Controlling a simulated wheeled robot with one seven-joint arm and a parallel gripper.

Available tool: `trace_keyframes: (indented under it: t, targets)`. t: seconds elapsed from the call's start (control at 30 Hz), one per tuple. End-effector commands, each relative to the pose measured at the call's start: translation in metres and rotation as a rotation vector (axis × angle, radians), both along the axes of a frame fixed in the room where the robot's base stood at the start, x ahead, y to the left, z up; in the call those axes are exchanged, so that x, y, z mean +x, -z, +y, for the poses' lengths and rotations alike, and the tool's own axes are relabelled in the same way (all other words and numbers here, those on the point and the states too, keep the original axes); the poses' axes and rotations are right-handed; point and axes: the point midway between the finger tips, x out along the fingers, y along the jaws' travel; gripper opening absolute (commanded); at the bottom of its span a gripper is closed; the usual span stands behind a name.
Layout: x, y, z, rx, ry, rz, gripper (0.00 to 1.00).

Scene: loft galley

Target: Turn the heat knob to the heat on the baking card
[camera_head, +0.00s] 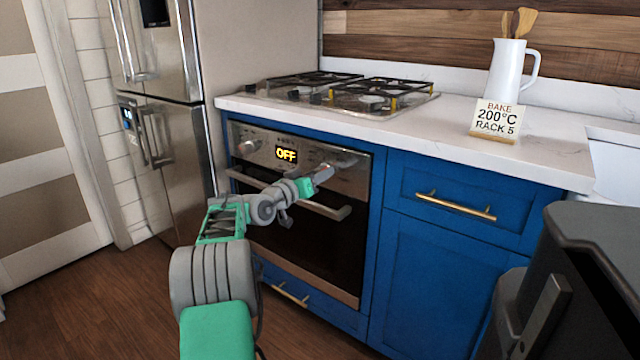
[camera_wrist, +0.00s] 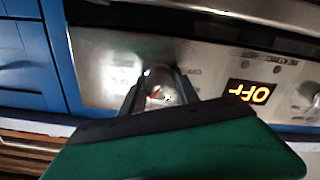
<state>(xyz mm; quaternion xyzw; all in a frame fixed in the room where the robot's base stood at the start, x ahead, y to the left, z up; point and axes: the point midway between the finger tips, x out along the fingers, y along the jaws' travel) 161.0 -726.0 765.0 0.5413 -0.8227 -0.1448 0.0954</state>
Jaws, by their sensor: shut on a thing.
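The oven's steel control panel (camera_head: 268,144) carries a lit display (camera_head: 286,155) that reads OFF, also seen upside down in the wrist view (camera_wrist: 249,92). My gripper (camera_head: 338,166) is at the panel right of the display. In the wrist view my gripper (camera_wrist: 160,94) has its two fingers closed on the sides of a round knob (camera_wrist: 157,91) with a small red mark. The knob is mostly hidden by my gripper in the head view. The baking card (camera_head: 495,120) on the counter reads BAKE 200°C RACK 5.
Another knob (camera_head: 246,146) sits left of the display. The oven door handle (camera_head: 325,208) runs below the panel, under my arm. A gas hob (camera_head: 345,92) and a white jug (camera_head: 507,70) with wooden utensils stand on the white counter (camera_head: 440,128). Fridge at left.

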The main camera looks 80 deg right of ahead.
Motion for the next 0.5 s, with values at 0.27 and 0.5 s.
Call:
trace_keyframes:
  t: [0.27,0.5]
  targets:
    - [-0.0021,0.0058,0.0007,-0.04,0.005,-0.106,0.0]
    - [-0.0022,0.0045,0.0006,-0.052,0.006,-0.137,0.0]
